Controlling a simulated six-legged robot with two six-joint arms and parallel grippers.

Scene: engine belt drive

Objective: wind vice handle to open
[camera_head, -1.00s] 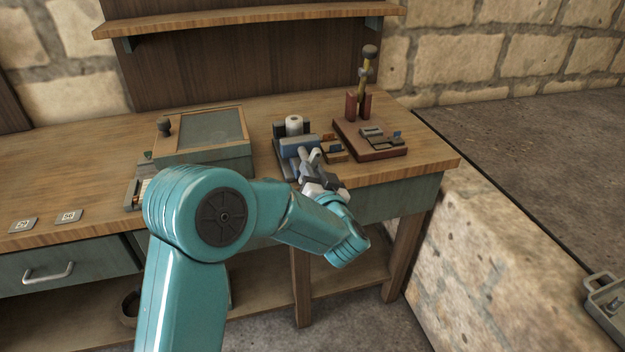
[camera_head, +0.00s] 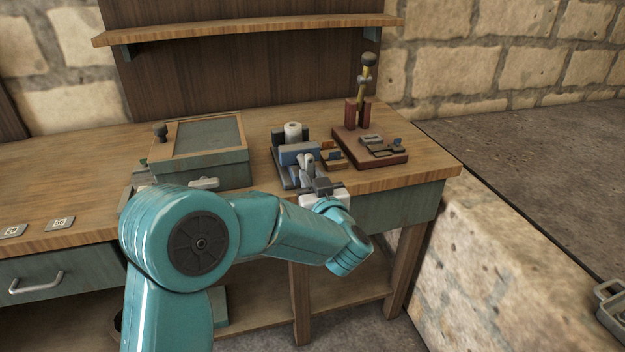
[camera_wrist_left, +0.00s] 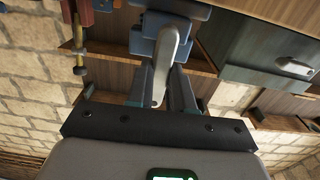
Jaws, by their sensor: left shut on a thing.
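The blue-grey vice (camera_head: 296,156) sits near the front edge of the wooden bench, with a white roll behind it in the head view. In the left wrist view the vice (camera_wrist_left: 170,22) is upside down at the top. Its pale grey handle (camera_wrist_left: 172,55) runs down between the fingers. My left gripper (camera_head: 312,180) is at the front of the vice; the left wrist view shows its fingers (camera_wrist_left: 162,85) on either side of the handle, shut on it. The gripper partly hides the handle in the head view. My right gripper is not in view.
A teal-grey box (camera_head: 200,165) with a framed lid stands left of the vice. A red-brown base (camera_head: 368,155) with a yellow upright tool stands to the right. A shelf (camera_head: 250,27) is above. Numbered tags (camera_head: 60,223) lie at the bench's left.

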